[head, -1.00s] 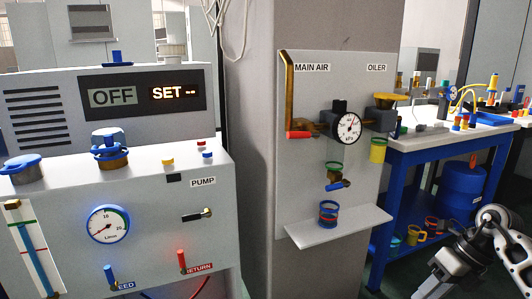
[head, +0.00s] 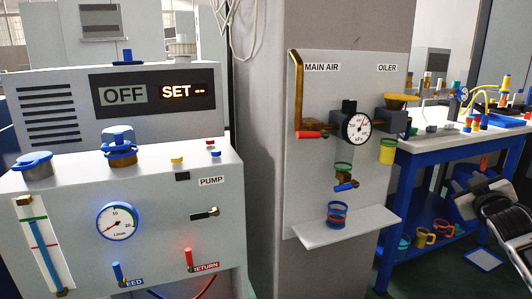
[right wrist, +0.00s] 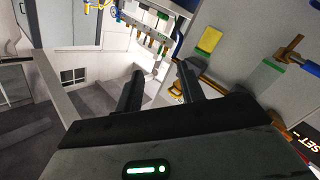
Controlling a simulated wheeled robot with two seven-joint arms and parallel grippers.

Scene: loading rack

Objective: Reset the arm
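My right arm comes in at the right edge of the head view, and its gripper (head: 474,190) is in front of the blue workbench. In the right wrist view the two dark fingers of the right gripper (right wrist: 160,86) stand apart with nothing between them. The gripper is tilted and clear of the panel. My left gripper is in neither view.
A pump unit (head: 150,220) with a gauge and valves stands at the left. A wall panel (head: 310,170) with a gauge, valves and a small shelf (head: 335,234) is in the middle. A blue workbench (head: 402,160) holding several small items stands at the right.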

